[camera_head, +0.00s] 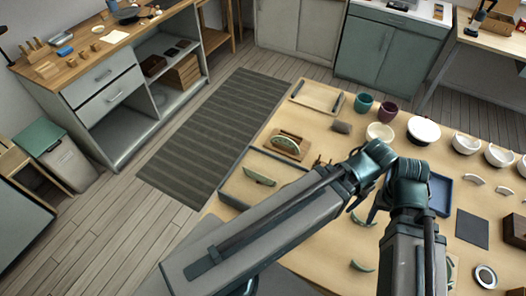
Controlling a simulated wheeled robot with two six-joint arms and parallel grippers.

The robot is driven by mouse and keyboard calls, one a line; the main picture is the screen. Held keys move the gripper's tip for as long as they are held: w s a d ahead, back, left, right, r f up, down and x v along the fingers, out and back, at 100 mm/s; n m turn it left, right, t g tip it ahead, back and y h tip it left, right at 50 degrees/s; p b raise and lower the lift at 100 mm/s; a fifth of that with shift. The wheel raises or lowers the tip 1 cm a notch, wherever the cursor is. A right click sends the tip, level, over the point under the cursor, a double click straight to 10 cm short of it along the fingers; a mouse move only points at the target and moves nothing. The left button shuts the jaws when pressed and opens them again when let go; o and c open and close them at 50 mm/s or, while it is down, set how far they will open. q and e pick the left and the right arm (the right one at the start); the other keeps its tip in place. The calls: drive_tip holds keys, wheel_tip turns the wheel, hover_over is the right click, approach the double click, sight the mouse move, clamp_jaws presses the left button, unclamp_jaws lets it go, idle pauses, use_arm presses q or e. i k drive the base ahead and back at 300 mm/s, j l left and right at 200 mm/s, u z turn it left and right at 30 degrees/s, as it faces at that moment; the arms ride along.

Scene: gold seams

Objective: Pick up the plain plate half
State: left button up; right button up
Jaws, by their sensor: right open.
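A pale half-round piece with a green edge (287,143) stands in a wooden holder at the back left of the table. Another green-edged piece (259,177) lies in the tray left of my arm. Green-edged pieces also lie beside my arm (360,218) and near the front (362,266). Small whitish curved pieces (475,180) lie at the right. I cannot tell which is the plain plate half. My right gripper (374,207) is over the middle of the table, open, partly hidden by its own arm, with nothing visible in it.
A blue tray (439,194), dark mat (472,229) and dark box (514,230) are at the right. Bare wood shows between them.

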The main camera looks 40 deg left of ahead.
sight(271, 182)
drive_tip(key=j+u, duration=0.1)
drive_tip(key=u, duration=1.2)
drive_tip(key=k+l, duration=0.3)
drive_tip(key=k, duration=0.2)
drive_tip(key=k+l, duration=0.3)
drive_tip(key=k, duration=0.2)
